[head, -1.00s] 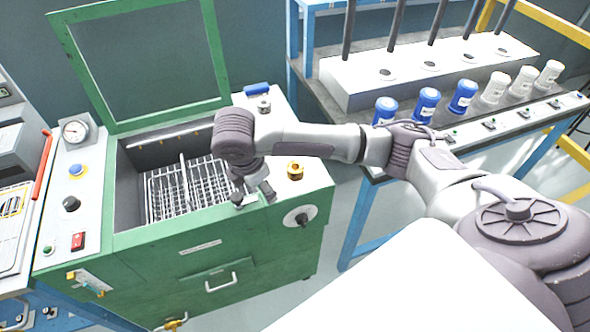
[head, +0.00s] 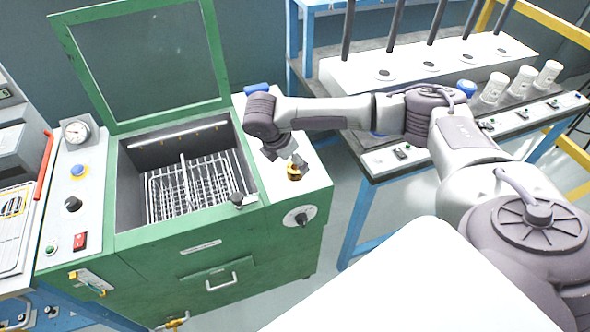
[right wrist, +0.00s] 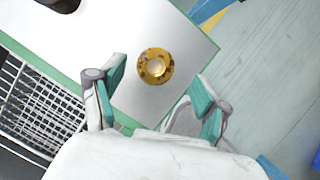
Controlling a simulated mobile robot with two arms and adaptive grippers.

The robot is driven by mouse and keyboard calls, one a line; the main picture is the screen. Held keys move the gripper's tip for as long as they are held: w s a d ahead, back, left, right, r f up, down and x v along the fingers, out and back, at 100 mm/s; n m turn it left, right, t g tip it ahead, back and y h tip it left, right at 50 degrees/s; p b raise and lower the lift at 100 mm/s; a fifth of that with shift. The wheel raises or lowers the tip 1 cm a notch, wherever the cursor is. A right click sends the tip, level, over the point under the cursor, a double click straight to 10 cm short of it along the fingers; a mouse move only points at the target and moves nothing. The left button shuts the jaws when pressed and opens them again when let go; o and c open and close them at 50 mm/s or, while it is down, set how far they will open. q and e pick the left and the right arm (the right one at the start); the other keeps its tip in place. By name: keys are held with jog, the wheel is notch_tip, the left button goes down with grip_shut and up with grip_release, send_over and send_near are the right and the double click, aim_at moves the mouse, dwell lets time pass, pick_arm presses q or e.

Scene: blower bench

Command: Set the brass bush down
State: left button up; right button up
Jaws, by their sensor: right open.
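The brass bush (head: 293,174) stands on the white top (head: 316,184) at the right end of the green cabinet. It shows whole in the right wrist view (right wrist: 155,66), with its bore facing the camera. My right gripper (head: 286,158) is just above and beside the bush in the head view and partly covers it. In the right wrist view my right gripper (right wrist: 160,85) is open, its two teal-padded fingers spread wide. The bush lies ahead of the gap between them, with clear white surface around it. My left gripper is not in view.
Left of the white top is the open cabinet well with a wire basket (head: 190,190), its lid (head: 145,60) raised behind. A black knob (head: 237,199) sits at the well's front rim. A blue item (head: 257,87) lies at the back. White bottles (head: 522,80) stand on the right bench.

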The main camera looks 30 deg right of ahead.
aim_at(295, 167)
jog(key=x, duration=0.3)
jog(key=p+x, duration=0.1)
jog(key=x, duration=0.1)
jog(key=shift+w+a+f, duration=0.1)
jog(key=shift+w+a, duration=0.05)
jog(key=shift+a, duration=0.15)
grip_shut()
